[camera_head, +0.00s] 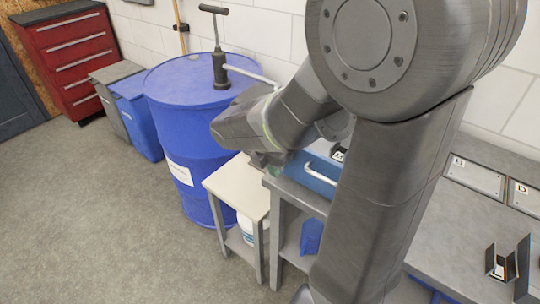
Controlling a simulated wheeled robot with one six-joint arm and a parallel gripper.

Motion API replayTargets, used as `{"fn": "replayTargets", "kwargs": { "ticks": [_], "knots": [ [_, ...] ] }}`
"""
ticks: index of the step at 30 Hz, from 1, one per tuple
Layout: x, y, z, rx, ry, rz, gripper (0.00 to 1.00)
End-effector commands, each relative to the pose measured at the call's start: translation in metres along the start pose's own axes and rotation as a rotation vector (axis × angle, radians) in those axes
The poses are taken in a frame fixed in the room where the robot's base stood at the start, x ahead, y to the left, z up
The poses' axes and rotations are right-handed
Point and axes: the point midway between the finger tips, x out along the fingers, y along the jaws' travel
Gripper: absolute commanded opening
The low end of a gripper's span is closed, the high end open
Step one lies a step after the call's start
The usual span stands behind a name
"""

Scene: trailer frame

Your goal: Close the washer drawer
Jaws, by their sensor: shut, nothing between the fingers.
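A blue drawer front (313,183) with a pale bar handle (321,173) shows at the grey bench, left of my arm. I take it for the washer drawer, but its label is not readable. My arm hides much of it, and I cannot tell how far it stands out. My gripper (267,159) is shut and empty, just left of the handle, above the gap between the small table and the bench. Its fingertips are small and partly hidden, and I cannot tell whether they touch the drawer.
A cream-topped small table (238,187) stands left of the bench. A big blue drum (180,130) with a hand pump (220,60) stands behind it. A red drawer cabinet (72,55) is at the far left. Open floor (80,220) lies in front. A metal bracket (508,266) sits on the bench at right.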

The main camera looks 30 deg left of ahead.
Motion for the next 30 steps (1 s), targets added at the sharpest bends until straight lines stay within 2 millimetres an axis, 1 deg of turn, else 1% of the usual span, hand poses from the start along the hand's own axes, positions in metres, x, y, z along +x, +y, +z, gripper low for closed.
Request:
{"fn": "replayTargets", "kwargs": {
  "ticks": [1, 3, 9, 13, 25, 28, 30],
  "knots": [
    [0.0, 0.0, 0.01, 0.005, -0.001, -0.001, 0.0],
    [0.001, 0.0, 0.019, 0.005, -0.001, 0.0, 0.0],
    [0.006, 0.0, 0.035, 0.003, -0.001, 0.001, 0.0],
    [0.006, 0.0, 0.039, 0.001, -0.001, 0.002, 0.0],
    [0.007, 0.0, 0.041, 0.001, -0.001, 0.001, 0.0],
    [0.008, 0.0, 0.047, 0.003, 0.0, 0.0, 0.0],
    [0.009, -0.001, 0.055, 0.004, 0.0, -0.002, 0.0]
  ]
}}
